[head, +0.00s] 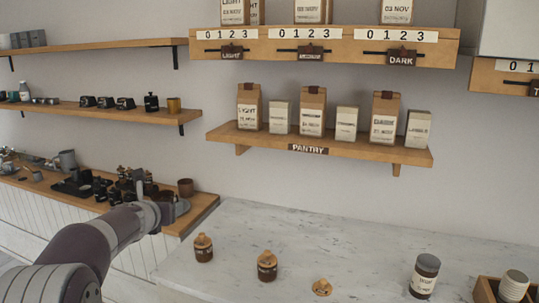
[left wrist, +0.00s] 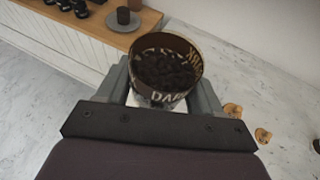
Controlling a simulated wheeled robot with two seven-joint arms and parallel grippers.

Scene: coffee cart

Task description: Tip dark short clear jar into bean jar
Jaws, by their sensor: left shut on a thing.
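My left gripper (left wrist: 163,88) is shut on a short clear jar (left wrist: 162,98) in the left wrist view. The jar has a label reading "DARK", its top is open, and dark beans (left wrist: 165,68) show inside. My right gripper is not in view.
Two small corked jars (head: 203,247) (head: 267,265) and a loose cork lid (head: 322,287) are on the marble counter (head: 350,245). A wooden box (head: 487,291) with a pale-topped jar is at the right edge.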

